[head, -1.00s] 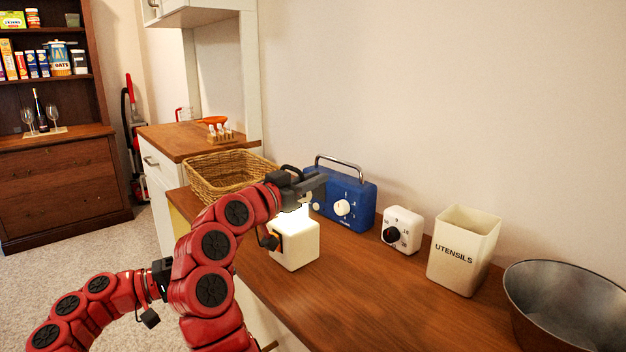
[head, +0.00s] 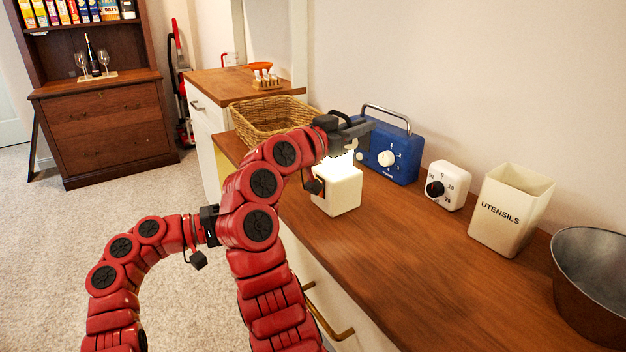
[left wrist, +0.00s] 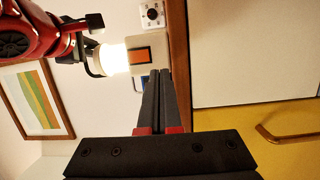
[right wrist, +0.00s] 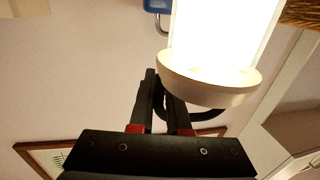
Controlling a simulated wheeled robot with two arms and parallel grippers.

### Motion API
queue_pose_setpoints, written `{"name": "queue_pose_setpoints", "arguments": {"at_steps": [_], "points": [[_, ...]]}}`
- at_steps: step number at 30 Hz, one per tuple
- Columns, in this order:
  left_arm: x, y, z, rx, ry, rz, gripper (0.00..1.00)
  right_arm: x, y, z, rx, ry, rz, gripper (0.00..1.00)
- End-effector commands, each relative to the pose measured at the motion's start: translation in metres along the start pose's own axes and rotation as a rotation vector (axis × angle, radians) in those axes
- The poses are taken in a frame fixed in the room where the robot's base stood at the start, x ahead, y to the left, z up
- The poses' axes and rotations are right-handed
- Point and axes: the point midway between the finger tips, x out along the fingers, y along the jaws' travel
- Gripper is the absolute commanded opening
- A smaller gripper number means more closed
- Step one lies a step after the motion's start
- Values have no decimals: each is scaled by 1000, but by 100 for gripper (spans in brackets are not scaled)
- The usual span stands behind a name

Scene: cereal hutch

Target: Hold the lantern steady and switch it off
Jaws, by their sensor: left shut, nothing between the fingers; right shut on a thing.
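The lantern has a cream box base (head: 338,195) and stands on the wooden counter (head: 400,240). Its lamp (left wrist: 114,58) glows brightly. An orange switch (left wrist: 139,55) shows on the base's side in the left wrist view. My right gripper (head: 362,130) is above the lantern, shut on its dark handle. The lantern's round cap (right wrist: 208,82) is close beside the fingers in the right wrist view. My left gripper (left wrist: 160,75) is shut and empty. It points toward the base, apart from it, with its tips just below the switch in that picture. In the head view its fingers are hidden behind my right arm.
A blue radio (head: 395,155), white timer (head: 447,186), utensils holder (head: 508,212) and metal bowl (head: 592,275) stand right of the lantern. A wicker basket (head: 265,120) is behind it. The counter in front of the timer is bare.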

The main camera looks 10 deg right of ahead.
Motion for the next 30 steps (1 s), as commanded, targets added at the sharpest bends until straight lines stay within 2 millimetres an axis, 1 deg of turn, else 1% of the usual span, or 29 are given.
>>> {"name": "queue_pose_setpoints", "arguments": {"at_steps": [2,6,15,21,30], "points": [[-4,-4,7,-2,35,-13,0,0,0,0,1,0,-1,0],[-13,2,18,-10,112,-8,0,0,0,0,1,0,-1,0],[-36,30,42,-13,249,62,0,0,0,0,1,0,-1,0],[-43,38,47,-16,280,85,0,0,0,0,1,0,-1,0],[-42,38,47,-16,280,85,0,0,0,0,1,0,-1,0]]}}
